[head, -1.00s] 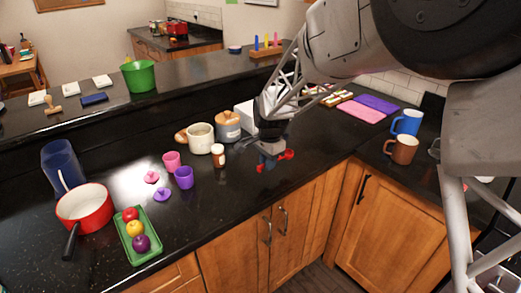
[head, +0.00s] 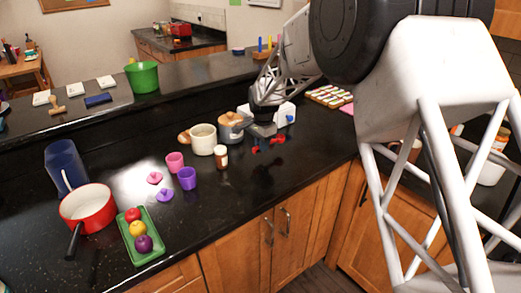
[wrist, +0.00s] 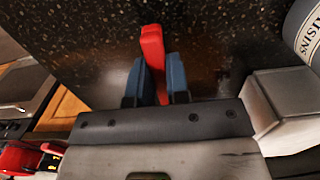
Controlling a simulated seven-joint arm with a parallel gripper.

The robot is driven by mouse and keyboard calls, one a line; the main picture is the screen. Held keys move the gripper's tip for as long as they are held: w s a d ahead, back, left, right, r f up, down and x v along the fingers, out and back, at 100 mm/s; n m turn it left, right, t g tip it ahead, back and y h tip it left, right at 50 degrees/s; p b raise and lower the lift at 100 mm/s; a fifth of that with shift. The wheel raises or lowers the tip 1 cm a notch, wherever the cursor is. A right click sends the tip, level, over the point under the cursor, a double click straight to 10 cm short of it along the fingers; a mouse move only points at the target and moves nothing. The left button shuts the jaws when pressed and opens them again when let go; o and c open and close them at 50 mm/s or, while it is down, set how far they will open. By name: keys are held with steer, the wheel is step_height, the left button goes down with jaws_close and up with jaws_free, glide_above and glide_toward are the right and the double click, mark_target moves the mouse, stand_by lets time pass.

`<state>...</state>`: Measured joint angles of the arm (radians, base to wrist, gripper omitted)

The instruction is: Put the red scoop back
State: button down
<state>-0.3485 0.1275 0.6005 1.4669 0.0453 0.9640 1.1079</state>
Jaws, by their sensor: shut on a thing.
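My gripper (head: 268,145) is above the black counter, just right of and in front of a wooden-lidded canister (head: 231,130). In the wrist view its blue fingers (wrist: 155,75) are shut on the red scoop (wrist: 152,45), which sticks out beyond the fingertips. In the head view red parts of the scoop (head: 278,139) show on both sides of the fingers. A labelled canister (wrist: 309,35) stands at the upper right of the wrist view, apart from the fingers. Part of the scoop is hidden by the fingers.
A white box (head: 287,113) stands behind my gripper. A cream mug (head: 203,138) and a small brown jar (head: 221,157) stand left of it. Cups, a red pan (head: 88,207) and a green tray (head: 152,255) are further left. The counter's front edge is close, with cabinets below.

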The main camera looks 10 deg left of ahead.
mark_target(260, 155)
steer(key=shift+w+a+f, duration=0.1)
steer(key=shift+w+a, duration=0.1)
steer(key=shift+w, duration=0.4)
steer(key=shift+w+a, duration=0.2)
steer(key=shift+w, duration=0.35)
steer(key=shift+f, duration=1.8)
steer(key=shift+f, duration=0.1)
steer(key=c, duration=1.1)
jaws_free()
step_height(260, 155, up, 12)
steer(key=shift+w+d, duration=0.15)
steer(key=shift+d, duration=0.05)
